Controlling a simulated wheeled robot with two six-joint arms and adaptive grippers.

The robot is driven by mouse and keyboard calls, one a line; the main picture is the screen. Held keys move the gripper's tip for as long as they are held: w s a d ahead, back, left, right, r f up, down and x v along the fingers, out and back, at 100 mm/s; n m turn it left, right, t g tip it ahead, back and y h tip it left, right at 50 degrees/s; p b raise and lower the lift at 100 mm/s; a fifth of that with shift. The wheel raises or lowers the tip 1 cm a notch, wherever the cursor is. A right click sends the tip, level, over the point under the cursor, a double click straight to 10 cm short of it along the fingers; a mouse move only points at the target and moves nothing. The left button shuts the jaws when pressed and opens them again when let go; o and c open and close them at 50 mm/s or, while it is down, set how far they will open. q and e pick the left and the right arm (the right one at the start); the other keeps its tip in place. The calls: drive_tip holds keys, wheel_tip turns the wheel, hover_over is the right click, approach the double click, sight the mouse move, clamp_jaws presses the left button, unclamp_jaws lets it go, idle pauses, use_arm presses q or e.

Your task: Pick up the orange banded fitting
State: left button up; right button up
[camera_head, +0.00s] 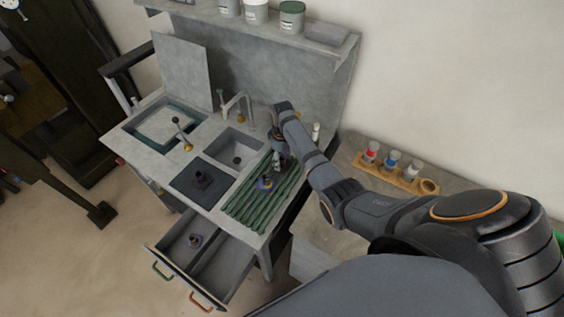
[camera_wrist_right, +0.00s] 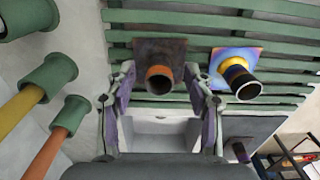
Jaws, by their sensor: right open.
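The orange banded fitting shows in the wrist view (camera_wrist_right: 160,70), a dark square plate with a short tube and an orange band. It sits on the green slatted rack (camera_head: 242,212). My right gripper (camera_wrist_right: 162,105) is open, its two fingers either side of the tube in that picture; I cannot tell whether they touch it. In the head view my right gripper (camera_head: 279,152) is over the rack's far part and partly hides that area. A second fitting (camera_wrist_right: 238,76), with a blue and yellow plate and yellow band, stands beside it to the right. My left gripper is not in view.
The sink (camera_head: 238,148) and faucet (camera_head: 238,105) are behind. Another fitting (camera_head: 195,240) is in the open drawer. A wooden holder (camera_head: 395,176) with jars stands right of my arm.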

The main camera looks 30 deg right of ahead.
sight(282, 158)
drive_tip(key=shift+f, duration=0.1)
drive_tip(key=c, duration=0.4)
clamp_jaws()
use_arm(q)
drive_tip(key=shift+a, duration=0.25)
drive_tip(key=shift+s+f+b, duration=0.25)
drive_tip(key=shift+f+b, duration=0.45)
use_arm(e)
wheel_tip(282, 158, up, 10)
drive_tip(key=shift+w+r, duration=0.1)
